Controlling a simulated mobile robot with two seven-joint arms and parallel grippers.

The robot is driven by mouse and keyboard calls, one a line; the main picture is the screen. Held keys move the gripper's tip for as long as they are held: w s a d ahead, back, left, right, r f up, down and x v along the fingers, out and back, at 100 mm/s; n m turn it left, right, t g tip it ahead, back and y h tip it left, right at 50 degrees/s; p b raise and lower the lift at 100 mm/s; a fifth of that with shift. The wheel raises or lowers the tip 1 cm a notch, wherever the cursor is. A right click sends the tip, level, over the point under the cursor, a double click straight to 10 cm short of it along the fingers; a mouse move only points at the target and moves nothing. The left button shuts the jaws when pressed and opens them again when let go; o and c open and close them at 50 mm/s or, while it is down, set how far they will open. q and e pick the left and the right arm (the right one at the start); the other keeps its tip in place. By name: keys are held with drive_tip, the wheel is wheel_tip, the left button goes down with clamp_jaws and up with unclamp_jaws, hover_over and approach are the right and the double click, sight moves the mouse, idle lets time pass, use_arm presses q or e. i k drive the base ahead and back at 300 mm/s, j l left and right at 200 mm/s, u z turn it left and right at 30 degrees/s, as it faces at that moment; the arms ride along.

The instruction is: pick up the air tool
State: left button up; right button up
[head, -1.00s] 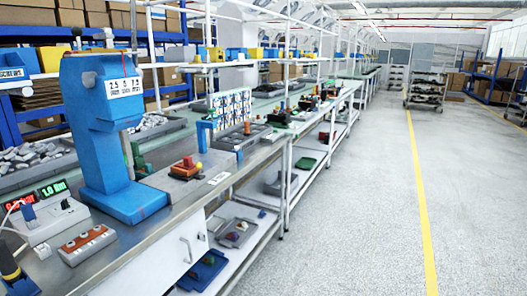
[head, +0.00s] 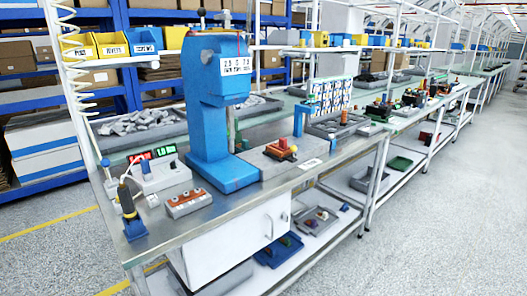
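What looks like the air tool (head: 127,203) stands upright at the near left corner of the metal-topped workbench (head: 155,243). It has a dark body with a yellow band and a blue lower part. It is too small to tell whether it sits in a holder. Neither of my grippers is in view.
A grey unit with red and green displays (head: 158,172) and a grey box with orange-ringed buttons (head: 188,203) sit right of the tool. A tall blue press (head: 217,110) stands beyond. Floor is clear in front of the bench.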

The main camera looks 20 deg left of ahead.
sight(124, 191)
drive_tip(key=u, duration=0.4)
drive_tip(key=k+u, duration=0.15)
drive_tip(key=u, duration=0.65)
drive_tip(key=k+j+u, duration=0.1)
drive_tip(key=u, duration=0.3)
